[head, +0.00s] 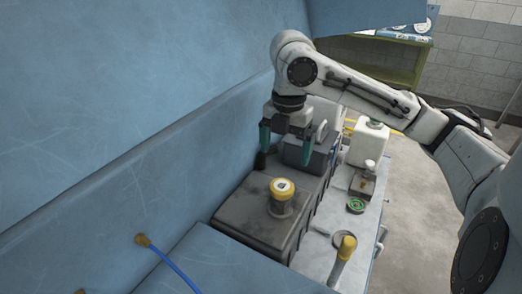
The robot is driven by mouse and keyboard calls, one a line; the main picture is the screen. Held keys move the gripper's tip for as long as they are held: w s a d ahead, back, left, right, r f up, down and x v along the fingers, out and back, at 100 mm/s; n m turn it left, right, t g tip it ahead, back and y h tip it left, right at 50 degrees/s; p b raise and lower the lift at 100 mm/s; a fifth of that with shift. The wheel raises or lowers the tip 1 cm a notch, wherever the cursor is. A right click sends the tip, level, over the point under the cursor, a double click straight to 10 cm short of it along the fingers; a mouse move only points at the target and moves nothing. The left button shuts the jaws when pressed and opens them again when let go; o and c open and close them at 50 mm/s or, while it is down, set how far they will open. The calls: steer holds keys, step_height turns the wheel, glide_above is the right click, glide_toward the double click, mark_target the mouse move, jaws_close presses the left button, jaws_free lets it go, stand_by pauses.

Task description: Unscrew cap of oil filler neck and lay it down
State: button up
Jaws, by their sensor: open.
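A yellow cap (282,186) with a dark mark on top sits upright on the short oil filler neck (280,207). The neck rises from a dark grey box-shaped housing (245,220). My gripper (285,160) points down with its two green-tipped fingers spread apart. It is above and behind the cap in the head view, over the far part of the housing, and apart from the cap. Nothing shows between the fingers.
A blue wall (130,130) runs close along the left. A blue hose (168,262) is at lower left.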

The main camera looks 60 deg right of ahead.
mark_target(282, 185)
step_height(282, 185, down, 11)
steer(key=shift+r+b, duration=0.2)
steer(key=shift+b, duration=0.15)
stand_by(0.3)
steer(key=c, duration=1.1)
steer(key=n+b, duration=0.1)
steer(key=n, duration=0.1)
steer(key=shift+w+f+n, duration=0.1)
steer(key=shift+n, duration=1.5)
steer(key=shift+b, duration=0.3)
steer(key=shift+n, duration=0.4)
steer(key=n+b, duration=0.1)
steer(key=n, duration=0.3)
steer(key=shift+a, duration=0.1)
